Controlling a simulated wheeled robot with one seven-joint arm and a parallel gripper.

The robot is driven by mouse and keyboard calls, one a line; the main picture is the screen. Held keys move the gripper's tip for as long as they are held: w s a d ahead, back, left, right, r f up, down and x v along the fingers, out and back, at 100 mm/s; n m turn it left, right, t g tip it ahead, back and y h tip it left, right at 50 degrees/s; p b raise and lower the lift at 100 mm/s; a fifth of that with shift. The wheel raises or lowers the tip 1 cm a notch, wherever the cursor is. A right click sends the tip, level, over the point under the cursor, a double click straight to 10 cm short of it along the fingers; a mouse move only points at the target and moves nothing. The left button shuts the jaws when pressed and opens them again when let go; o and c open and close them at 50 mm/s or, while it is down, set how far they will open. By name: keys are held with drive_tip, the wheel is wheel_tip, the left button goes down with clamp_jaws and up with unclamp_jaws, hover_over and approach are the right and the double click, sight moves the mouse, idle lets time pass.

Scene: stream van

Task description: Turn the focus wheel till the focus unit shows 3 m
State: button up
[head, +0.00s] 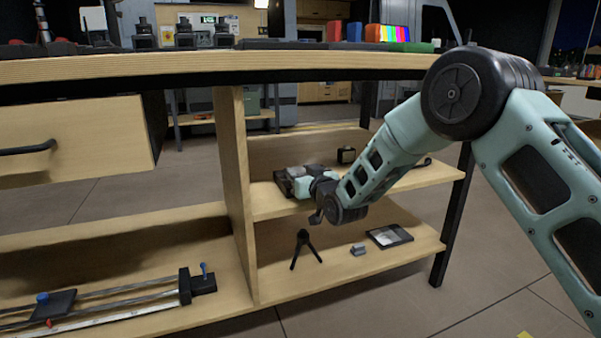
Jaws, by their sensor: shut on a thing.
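My gripper (296,181) reaches in over the middle shelf (378,186) of the workbench, at the end of my arm coming from the right. It is shut at a dark boxy device (280,183), which looks like the focus unit, near the shelf's left end. The focus wheel itself is hidden by my gripper and wrist, and the fingertips are too small to make out. The unit's reading cannot be read from here.
Below are a small tripod (303,248), a small grey block (358,249) and a flat dark panel (389,236). An upright divider (236,190) stands close left of my gripper; the tabletop (220,66) is above.

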drive_tip(key=o, duration=1)
drive_tip(key=p+v, duration=0.5)
drive_tip(key=v, duration=1.2)
drive_tip(key=shift+s, duration=0.25)
drive_tip(key=shift+d, duration=0.1)
